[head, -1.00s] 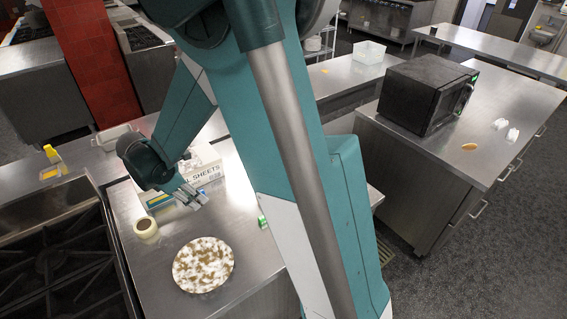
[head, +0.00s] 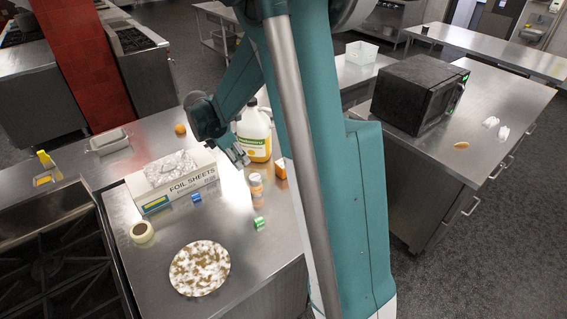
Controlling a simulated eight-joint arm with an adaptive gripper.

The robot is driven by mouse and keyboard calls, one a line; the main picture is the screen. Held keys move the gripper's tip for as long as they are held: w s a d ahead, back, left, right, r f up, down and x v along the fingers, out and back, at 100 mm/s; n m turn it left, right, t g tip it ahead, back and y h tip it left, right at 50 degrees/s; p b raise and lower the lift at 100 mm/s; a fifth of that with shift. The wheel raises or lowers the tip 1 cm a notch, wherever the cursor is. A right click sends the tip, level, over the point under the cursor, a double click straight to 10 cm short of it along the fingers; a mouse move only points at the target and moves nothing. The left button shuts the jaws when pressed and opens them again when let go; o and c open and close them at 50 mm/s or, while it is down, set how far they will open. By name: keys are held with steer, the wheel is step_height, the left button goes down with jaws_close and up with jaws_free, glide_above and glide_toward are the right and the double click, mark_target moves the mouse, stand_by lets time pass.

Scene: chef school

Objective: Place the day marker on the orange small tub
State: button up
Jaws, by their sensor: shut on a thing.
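My gripper (head: 237,155) is above the steel counter, in front of the large jug and up and left of a small orange tub (head: 256,188) with a pale top. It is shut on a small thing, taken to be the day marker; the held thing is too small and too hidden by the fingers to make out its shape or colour. The tub stands upright on the counter. The gripper looks apart from it.
A foil sheets box (head: 180,183) stands left of the tub, with a small blue item (head: 196,197) before it. A jug (head: 254,135) and an orange box (head: 280,168) stand behind. A green item (head: 259,223), a tape roll (head: 142,232) and a speckled round board (head: 200,268) lie nearer.

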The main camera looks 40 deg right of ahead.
step_height(320, 180, up, 3)
steer(key=p, duration=0.1)
glide_above(282, 163)
steer(key=shift+s+d+r, duration=0.1)
steer(key=shift+r, duration=0.05)
steer(key=shift+f, duration=2.9)
steer(key=shift+f, duration=2.1)
steer(key=shift+f, duration=0.2)
steer(key=o, duration=0.8)
steer(key=shift+c, duration=0.2)
steer(key=shift+r, duration=0.15)
